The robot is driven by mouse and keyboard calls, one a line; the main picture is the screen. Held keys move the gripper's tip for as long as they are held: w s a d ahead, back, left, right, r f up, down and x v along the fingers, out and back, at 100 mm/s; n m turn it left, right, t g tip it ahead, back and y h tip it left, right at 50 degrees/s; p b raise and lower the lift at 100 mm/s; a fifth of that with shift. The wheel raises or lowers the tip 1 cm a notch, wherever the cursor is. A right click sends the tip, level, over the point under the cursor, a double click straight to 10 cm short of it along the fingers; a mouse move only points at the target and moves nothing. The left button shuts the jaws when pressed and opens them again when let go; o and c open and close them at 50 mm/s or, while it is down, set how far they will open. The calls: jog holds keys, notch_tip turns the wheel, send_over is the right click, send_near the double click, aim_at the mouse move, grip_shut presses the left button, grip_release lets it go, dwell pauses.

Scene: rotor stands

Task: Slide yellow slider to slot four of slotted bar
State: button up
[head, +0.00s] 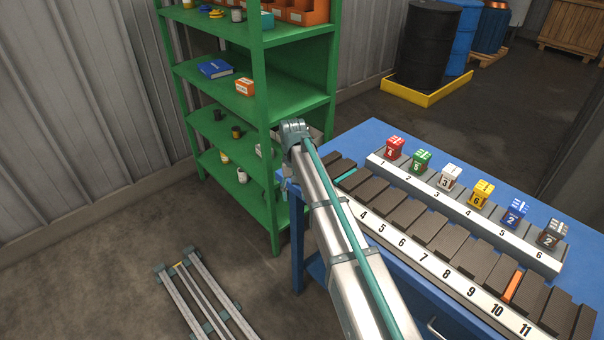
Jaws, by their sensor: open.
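A yellow block (482,193) marked with a 6 stands upright on a pale bar (520,248) numbered 1 to 6. It is behind the number 4, in a row with a red block (394,148), a green block (420,162), a white block (449,177), a blue block (515,214) and a black block (551,234). A second pale bar (455,282) in front shows 4 to 11, with dark strips behind it. I cannot tell which bar the task calls slotted. My arm covers this bar's left part. My gripper is not visible.
The bars lie on a blue table (377,133). An orange strip (512,286) sits among the dark strips near 10. A green shelf (273,204) with small items stands left of the table. Metal rails (203,300) lie on the floor at lower left. Drums stand behind.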

jog(key=w+d+r+m+t+b, duration=0.1)
jog(key=w+d+r+m+t, duration=0.1)
jog(key=w+r, duration=0.9)
jog(key=f+p, duration=0.1)
jog(key=f, duration=0.2)
jog(key=s+f+p, duration=0.1)
jog(key=f, duration=0.2)
jog(key=s+f+p, duration=0.1)
jog(key=f, duration=0.2)
jog(key=shift+s, duration=0.15)
jog(key=shift+c, duration=0.3)
grip_shut()
